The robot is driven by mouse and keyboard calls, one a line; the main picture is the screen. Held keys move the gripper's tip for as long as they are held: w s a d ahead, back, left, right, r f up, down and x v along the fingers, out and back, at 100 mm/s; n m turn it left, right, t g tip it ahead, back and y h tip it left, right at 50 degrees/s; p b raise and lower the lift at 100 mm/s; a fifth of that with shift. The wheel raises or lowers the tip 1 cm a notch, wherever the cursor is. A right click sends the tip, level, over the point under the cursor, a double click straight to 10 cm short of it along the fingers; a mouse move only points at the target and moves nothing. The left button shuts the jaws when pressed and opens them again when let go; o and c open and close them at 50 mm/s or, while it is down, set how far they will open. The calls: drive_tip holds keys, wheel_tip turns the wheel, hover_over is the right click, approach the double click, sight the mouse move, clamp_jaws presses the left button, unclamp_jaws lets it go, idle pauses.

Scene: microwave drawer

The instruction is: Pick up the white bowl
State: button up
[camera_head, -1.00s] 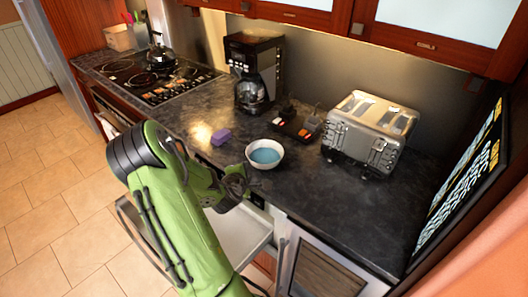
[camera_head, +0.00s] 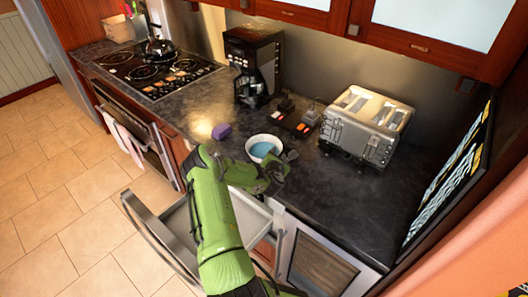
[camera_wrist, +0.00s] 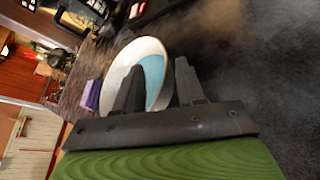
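The white bowl (camera_head: 250,143) with a blue inside stands upright on the dark counter, in front of the coffee maker. It also shows in the wrist view (camera_wrist: 118,65), close ahead. My gripper (camera_head: 284,160) is at the bowl's near right side in the head view and hides part of it. In the wrist view my gripper (camera_wrist: 158,76) is open, with a clear gap between the fingers. The left finger overlaps the bowl's inside, and the right finger is just outside its right rim. I cannot tell whether either finger touches the bowl.
A purple block (camera_head: 221,131) lies left of the bowl. The coffee maker (camera_head: 252,62) stands behind it, and the toaster (camera_head: 362,125) is to the right. An open drawer (camera_head: 178,222) juts out below the counter. The counter in front of the toaster is clear.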

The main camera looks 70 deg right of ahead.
sight(280, 147)
drive_tip(key=x, duration=0.4)
drive_tip(key=shift+d, duration=0.35)
clamp_jaws()
